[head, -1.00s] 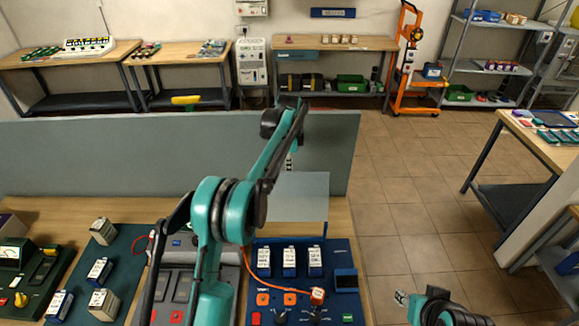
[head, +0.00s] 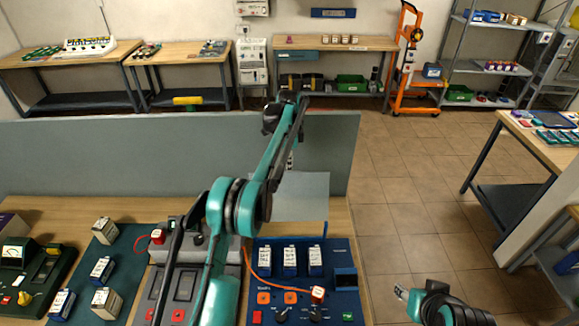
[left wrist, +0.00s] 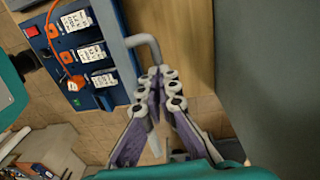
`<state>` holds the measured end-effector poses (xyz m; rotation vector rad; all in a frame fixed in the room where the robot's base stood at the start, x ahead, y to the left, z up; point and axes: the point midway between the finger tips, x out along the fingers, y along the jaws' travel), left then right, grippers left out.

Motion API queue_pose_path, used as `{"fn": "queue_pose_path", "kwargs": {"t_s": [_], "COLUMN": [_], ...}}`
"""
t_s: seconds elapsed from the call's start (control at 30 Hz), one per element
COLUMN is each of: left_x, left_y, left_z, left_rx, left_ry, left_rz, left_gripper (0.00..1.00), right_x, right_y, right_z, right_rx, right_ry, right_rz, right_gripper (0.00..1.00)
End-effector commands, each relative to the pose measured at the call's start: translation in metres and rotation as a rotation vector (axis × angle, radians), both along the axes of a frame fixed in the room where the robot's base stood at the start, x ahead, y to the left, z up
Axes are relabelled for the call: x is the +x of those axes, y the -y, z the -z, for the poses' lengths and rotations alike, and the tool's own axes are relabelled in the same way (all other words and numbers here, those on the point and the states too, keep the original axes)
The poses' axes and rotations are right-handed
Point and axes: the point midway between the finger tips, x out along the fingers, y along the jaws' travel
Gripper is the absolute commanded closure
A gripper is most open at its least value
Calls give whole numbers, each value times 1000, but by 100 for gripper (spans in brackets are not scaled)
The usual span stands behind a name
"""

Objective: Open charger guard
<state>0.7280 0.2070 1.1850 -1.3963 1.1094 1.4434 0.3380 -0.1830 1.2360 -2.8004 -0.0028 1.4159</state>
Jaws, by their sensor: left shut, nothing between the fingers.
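The blue charger (head: 264,308) stands at the front of the bench with three white-and-blue batteries in its top. Its guard, a pale grey panel (head: 303,200), stands raised behind the batteries, with a blue arm (head: 325,229) at its right. In the left wrist view, a grey bent handle (left wrist: 147,42) runs behind my left fingers. My left gripper (left wrist: 161,82) is shut and empty, close to the handle; contact cannot be told. In the head view the left gripper (head: 290,160) is mostly hidden by its forearm. My right gripper (head: 402,293) is low right, away from the charger.
A grey device (head: 172,285) with a red button sits left of the charger, and a green mat (head: 130,243) with several batteries lies further left. A grey partition (head: 100,160) stands behind the bench. Open tiled floor lies to the right.

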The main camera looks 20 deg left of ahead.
Motion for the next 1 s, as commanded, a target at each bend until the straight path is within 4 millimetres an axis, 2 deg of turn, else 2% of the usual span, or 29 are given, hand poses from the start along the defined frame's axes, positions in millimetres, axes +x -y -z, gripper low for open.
{"fn": "queue_pose_path", "kwargs": {"t_s": [0.03, 0.1, 0.63, 0.77, 1.0], "left_x": [-3, -3, -2, -2, -1], "left_y": [5, 5, 1, 1, 2], "left_z": [25, 25, 16, 1, -40], "left_rx": [-8, -7, -2, -2, -2], "left_ry": [-23, -24, -19, -18, -17], "left_rz": [5, 5, 1, 1, 2], "left_gripper": [85, 69, 69, 69, 69], "right_x": [0, 0, 0, 0, 0], "right_y": [0, 0, 0, 0, 0], "right_z": [6, 6, 2, 1, 1], "right_rx": [0, 0, 0, 0, 0], "right_ry": [0, 0, 0, 0, 0], "right_rz": [0, 0, 0, 0, 0], "right_gripper": [60, 60, 60, 60, 60]}}
